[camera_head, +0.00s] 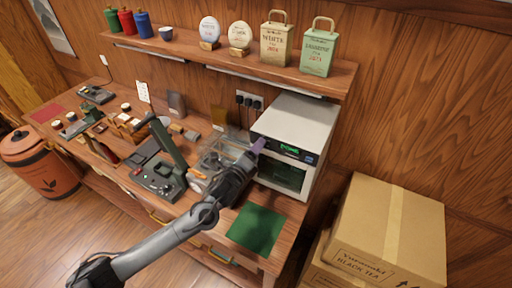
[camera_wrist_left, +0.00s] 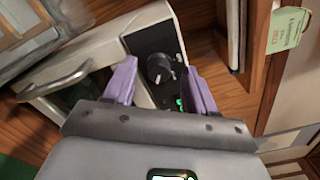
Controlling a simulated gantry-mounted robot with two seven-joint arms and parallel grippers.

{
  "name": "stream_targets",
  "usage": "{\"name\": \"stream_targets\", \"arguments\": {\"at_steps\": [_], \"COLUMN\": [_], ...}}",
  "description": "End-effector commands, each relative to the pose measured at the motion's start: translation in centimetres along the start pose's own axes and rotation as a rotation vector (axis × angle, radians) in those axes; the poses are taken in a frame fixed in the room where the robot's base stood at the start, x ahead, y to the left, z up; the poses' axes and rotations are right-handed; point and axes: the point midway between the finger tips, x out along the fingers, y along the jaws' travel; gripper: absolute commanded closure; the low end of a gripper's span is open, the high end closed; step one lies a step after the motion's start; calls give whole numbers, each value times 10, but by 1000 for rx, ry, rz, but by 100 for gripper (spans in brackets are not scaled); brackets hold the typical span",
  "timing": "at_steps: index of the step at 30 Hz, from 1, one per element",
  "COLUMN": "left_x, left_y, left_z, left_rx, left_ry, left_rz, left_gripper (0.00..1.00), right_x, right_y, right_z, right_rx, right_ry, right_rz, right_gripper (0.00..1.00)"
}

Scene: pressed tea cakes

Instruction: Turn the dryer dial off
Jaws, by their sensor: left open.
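The dryer (camera_head: 297,130) is a white box with a dark front panel and a green lit display, standing at the right end of the wooden bench. Its round black dial (camera_wrist_left: 158,68) shows in the left wrist view, on the dark panel, with a pale mark on its right side. My left gripper (camera_wrist_left: 160,85) is open, its two purple fingers on either side of the dial in that view. I cannot tell whether they touch it. In the head view my left gripper (camera_head: 259,147) is in front of the dryer's panel and hides the dial. My right gripper is not in view.
A dark green mat (camera_head: 256,229) lies in front of the dryer. A press with a green lever (camera_head: 165,160) stands left of my arm. A shelf (camera_head: 225,56) with tins hangs above. Cardboard boxes (camera_head: 388,235) stand at the right.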

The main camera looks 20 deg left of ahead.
Motion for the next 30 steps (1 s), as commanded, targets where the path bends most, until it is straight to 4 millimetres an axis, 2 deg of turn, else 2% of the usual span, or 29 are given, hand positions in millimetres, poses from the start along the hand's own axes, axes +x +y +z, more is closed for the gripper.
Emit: {"name": "stream_targets", "arguments": {"at_steps": [4, 13, 24, 30], "left_x": [7, 8, 8, 7], "left_y": [0, 0, 0, 0], "left_z": [-1, -1, 0, 0], "left_rx": [-1, 0, 0, -14], "left_ry": [1, 1, 1, 1], "left_rz": [0, 0, 0, 0], "left_gripper": [44, 44, 98, 98], "right_x": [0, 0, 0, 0], "right_y": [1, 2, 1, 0], "right_z": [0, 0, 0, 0], "right_rx": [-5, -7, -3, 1], "right_ry": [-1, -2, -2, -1], "right_rz": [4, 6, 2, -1], "right_gripper": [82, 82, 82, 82]}}
